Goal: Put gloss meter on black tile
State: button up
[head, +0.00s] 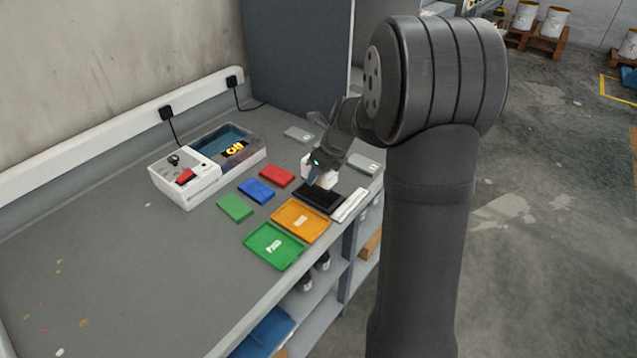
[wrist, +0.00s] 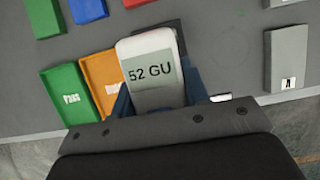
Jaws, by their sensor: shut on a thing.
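My gripper (head: 318,178) is shut on the gloss meter (head: 328,180), a small white device. In the wrist view the gloss meter (wrist: 150,70) sits between the blue fingers, its display reading "52 GU". The black tile (head: 318,198) lies flat on the bench directly below and in front of the meter in the head view. In the wrist view only a dark edge of the black tile (wrist: 174,30) shows behind the meter; the rest is hidden. I cannot tell whether the meter touches the tile.
An orange tray (head: 290,230) and a green tray (head: 265,255) lie near the bench's front edge. Red (head: 276,176), blue (head: 256,190) and green (head: 235,207) blocks lie left. A white strip (head: 350,205) lies right of the tile. A white instrument box (head: 190,190) stands behind.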

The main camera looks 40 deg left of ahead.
aim_at(318, 184)
jog(key=shift+a+f, duration=0.1)
jog(key=shift+f, duration=1.95)
jog(key=shift+f, duration=0.15)
jog(key=o, duration=1.4)
jog(key=shift+c, duration=0.2)
jog(key=v, duration=1.2)
